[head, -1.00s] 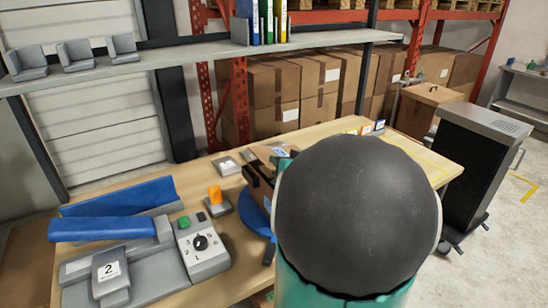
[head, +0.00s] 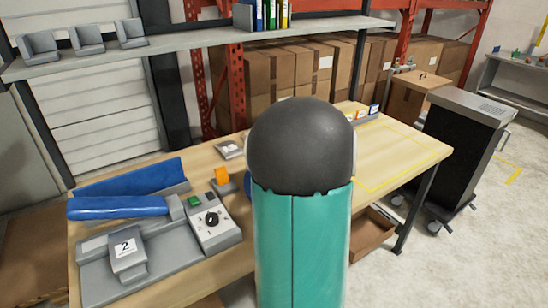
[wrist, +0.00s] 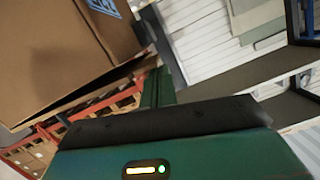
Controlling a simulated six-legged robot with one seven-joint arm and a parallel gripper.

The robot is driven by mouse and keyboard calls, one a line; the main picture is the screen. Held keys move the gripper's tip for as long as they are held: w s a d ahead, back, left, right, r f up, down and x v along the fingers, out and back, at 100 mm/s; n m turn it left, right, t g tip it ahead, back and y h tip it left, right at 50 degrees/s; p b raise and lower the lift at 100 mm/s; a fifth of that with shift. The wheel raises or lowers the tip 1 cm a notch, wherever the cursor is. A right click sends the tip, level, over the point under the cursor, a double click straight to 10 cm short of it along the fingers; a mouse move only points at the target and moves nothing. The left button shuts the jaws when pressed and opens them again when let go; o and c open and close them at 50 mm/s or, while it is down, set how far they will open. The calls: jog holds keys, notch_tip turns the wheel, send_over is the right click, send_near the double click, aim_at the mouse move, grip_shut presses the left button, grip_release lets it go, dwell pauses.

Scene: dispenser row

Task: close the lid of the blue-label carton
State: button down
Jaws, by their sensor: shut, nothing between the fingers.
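A brown carton with a blue-and-white label (wrist: 103,8) fills the upper left of the wrist view, close to the camera and tilted in the picture. A dark gap runs along its lower edge. I cannot tell how far its lid is open. My gripper (wrist: 157,88) shows in the wrist view as narrow green fingers together, just right of the carton's edge, with nothing held. I cannot tell whether they touch the carton. In the head view my arm hides both the gripper and the carton.
The yellow-outlined area at right is clear. A black cabinet (head: 465,155) stands beyond. A shelf (head: 200,50) spans above.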

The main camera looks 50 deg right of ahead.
jog(key=shift+d+f, duration=0.25)
jog(key=shift+f, duration=0.35)
jog(key=shift+a, duration=0.2)
jog(key=shift+f, duration=0.2)
